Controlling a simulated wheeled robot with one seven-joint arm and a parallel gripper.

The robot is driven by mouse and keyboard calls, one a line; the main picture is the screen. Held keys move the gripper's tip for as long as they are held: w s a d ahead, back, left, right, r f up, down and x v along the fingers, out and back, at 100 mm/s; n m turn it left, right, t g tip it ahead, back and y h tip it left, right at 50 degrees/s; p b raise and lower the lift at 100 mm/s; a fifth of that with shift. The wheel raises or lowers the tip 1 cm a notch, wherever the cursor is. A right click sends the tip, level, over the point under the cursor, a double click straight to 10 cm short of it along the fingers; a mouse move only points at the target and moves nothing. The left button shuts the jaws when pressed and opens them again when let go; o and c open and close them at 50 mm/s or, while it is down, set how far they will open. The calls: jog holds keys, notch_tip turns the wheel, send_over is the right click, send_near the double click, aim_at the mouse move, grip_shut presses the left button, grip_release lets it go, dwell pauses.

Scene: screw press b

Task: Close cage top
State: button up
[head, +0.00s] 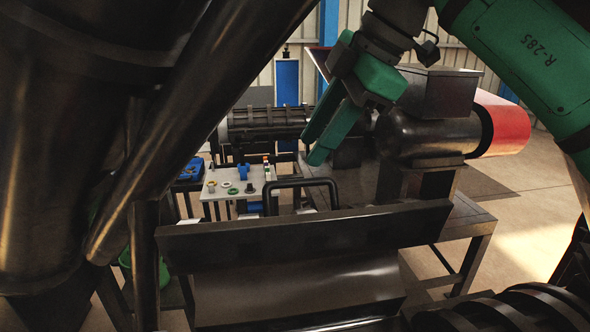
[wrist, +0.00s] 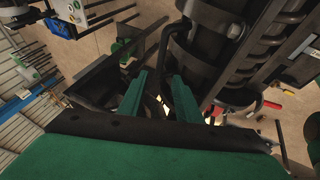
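A dark ribbed cylindrical cage (head: 265,122) lies across the press behind my gripper in the head view. Black banded cage parts (wrist: 215,48) also fill the upper middle of the wrist view. I cannot tell for certain which part is the cage top. My gripper (head: 314,146) has green fingers pointing down and left, above the press. In the wrist view the two fingers (wrist: 160,77) stand apart, and nothing is clearly held between them. A black bar handle (head: 300,183) stands below the fingertips in the head view, apart from them.
A white control panel (head: 236,182) with buttons stands left of the handle. A dark motor-like cylinder (head: 430,135) with a red end (head: 502,122) is at the right. A broad dark hopper-like plate (head: 305,237) crosses the foreground. Open floor (head: 530,215) shows at the right.

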aim_at(289, 181)
jog(key=x, duration=0.8)
jog(key=c, duration=0.7)
jog(key=shift+s, duration=0.1)
grip_shut()
